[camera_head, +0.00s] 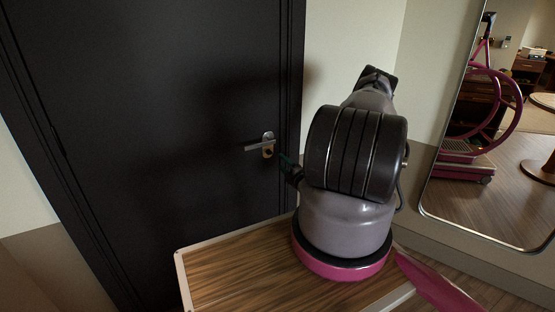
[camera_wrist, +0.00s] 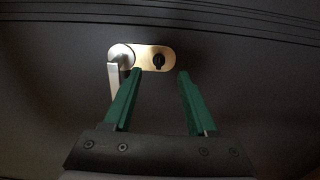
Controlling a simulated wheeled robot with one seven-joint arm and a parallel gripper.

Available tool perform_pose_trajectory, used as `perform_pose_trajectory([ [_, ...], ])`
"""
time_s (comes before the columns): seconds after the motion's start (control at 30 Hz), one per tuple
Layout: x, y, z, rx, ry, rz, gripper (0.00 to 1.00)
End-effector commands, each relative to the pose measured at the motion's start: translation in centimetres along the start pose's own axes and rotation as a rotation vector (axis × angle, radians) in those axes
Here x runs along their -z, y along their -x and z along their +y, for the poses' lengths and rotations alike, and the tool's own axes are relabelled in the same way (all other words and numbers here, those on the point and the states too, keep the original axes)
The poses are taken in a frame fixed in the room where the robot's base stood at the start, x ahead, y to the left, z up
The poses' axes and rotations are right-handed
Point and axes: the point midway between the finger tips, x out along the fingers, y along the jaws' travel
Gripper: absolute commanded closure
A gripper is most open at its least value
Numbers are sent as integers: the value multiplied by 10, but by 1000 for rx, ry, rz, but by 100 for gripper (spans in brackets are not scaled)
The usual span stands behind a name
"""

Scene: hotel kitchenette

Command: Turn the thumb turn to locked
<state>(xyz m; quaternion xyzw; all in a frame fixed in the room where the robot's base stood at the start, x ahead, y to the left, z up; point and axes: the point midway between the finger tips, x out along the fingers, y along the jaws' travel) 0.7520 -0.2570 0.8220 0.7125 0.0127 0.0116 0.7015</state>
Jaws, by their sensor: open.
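The thumb turn (camera_wrist: 159,61) is a small dark knob on a brass-coloured oval plate (camera_wrist: 146,50) on the dark door. In the head view the plate (camera_head: 268,145) sits near the door's right edge, with the thumb turn (camera_head: 268,153) low on it, below the lever handle (camera_head: 258,146). The lever also shows in the wrist view (camera_wrist: 114,78), left of the thumb turn. My gripper (camera_wrist: 157,72) is open and empty, its two green fingers pointing at the plate, with the thumb turn between the tips in the picture. I see no contact. In the head view my gripper (camera_head: 287,160) is partly hidden by my arm.
The dark door (camera_head: 150,120) is shut in its frame. The lever handle is close to my left finger in the wrist view. A wall mirror (camera_head: 500,140) stands at the right, with pale wall (camera_head: 340,45) between it and the door.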

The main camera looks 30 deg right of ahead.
Motion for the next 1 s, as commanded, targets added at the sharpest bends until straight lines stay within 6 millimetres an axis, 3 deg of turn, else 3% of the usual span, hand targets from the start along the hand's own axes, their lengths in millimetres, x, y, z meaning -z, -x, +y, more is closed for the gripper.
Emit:
perform_pose_trajectory([
  [0.23,0,26,0,0,-1,-2,42],
  [0.77,0,28,0,-1,1,0,42],
  [0.87,3,24,10,-13,24,28,42],
  [1.0,21,7,55,-71,145,171,42],
])
